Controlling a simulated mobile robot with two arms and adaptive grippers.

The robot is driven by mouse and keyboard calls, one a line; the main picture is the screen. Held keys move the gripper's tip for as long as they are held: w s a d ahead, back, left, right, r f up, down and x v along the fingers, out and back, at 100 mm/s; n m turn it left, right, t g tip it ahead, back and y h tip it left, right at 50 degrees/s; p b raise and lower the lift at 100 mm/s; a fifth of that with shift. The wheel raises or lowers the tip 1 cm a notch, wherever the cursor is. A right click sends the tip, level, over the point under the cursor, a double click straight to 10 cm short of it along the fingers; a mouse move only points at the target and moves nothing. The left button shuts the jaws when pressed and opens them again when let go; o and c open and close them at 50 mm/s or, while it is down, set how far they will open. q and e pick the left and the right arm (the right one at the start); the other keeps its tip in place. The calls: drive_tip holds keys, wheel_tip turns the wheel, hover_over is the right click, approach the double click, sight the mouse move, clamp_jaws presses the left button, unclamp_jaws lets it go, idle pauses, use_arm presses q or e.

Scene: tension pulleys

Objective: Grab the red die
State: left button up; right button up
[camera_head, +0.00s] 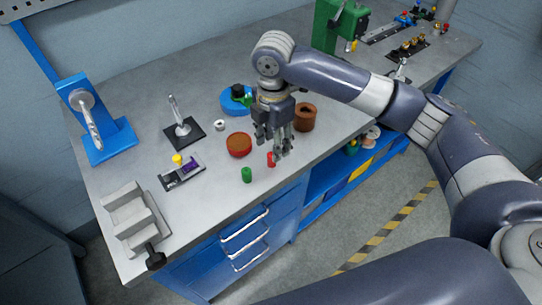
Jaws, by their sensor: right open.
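The red die (271,160) is a small red piece on the grey workbench (215,185), near its front edge. My right gripper (276,150) reaches in from the right and points down directly above and beside the red die. Its fingers are open, with nothing seen held in them. The fingers partly cover the die, so I cannot tell whether they touch it. My left gripper is not in view.
A green piece (247,175) stands left of the red die. A round red-brown piece (239,144) and a brown cylinder (304,117) flank the gripper. A blue round part (236,99) lies behind. A grey stepped block (133,217) sits at the left.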

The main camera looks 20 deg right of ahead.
drive_tip(key=shift+f, duration=0.85)
drive_tip(key=f+p, duration=0.1)
drive_tip(key=f, duration=0.3)
drive_tip(key=shift+w+f+p, duration=0.1)
drive_tip(key=shift+w+p, duration=0.25)
drive_tip(key=shift+w, duration=0.05)
drive_tip(key=shift+f, duration=0.55)
clamp_jaws()
